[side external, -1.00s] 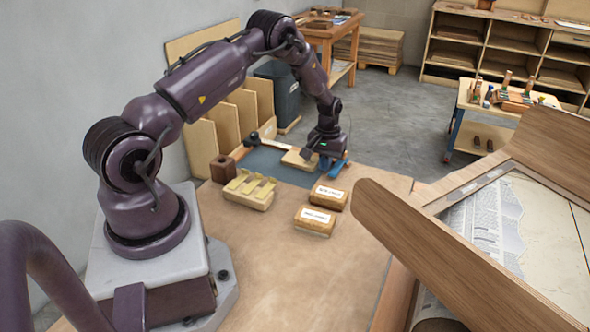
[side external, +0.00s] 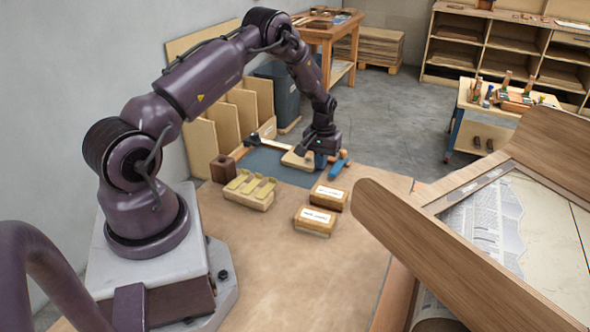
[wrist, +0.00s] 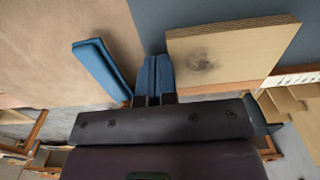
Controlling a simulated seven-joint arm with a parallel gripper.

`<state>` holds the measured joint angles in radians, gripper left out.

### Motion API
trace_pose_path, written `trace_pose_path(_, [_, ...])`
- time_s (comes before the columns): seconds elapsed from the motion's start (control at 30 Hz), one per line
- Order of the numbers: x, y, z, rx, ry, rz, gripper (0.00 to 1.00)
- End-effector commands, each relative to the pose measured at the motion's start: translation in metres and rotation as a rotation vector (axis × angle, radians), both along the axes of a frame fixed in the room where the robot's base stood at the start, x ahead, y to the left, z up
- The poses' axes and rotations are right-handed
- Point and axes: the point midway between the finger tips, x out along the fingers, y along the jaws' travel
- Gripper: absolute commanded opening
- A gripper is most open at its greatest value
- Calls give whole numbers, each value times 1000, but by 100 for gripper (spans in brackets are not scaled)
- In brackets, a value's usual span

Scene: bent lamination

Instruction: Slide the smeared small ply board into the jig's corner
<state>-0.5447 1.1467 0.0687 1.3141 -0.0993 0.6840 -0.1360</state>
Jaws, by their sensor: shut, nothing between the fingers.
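The small ply board (wrist: 240,48) has a dark smear on its top face and layered edges. It lies flat on the dark blue mat (side external: 262,163), and it shows in the side view (side external: 294,161) just left of my gripper. My gripper (wrist: 155,75) is shut and empty, its blue fingers together. They stand right beside the board's near left edge; I cannot tell whether they touch it. A separate blue bar (wrist: 103,68) lies to the left of my fingers, also seen in the side view (side external: 341,167). I cannot make out the jig's corner clearly.
Two labelled wooden blocks (side external: 329,197) (side external: 315,221) sit in front of the mat. A pale slotted block (side external: 249,189) and a dark brown block (side external: 222,168) stand to the left. Upright boards (side external: 222,121) line the back. The front of the table (side external: 290,270) is clear.

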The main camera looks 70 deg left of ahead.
Motion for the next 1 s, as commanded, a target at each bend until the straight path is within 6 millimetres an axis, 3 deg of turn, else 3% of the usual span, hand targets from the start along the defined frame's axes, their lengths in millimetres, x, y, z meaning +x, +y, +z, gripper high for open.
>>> trace_pose_path(1.0, [-37, 37, 0, 1, -1, 1, 0])
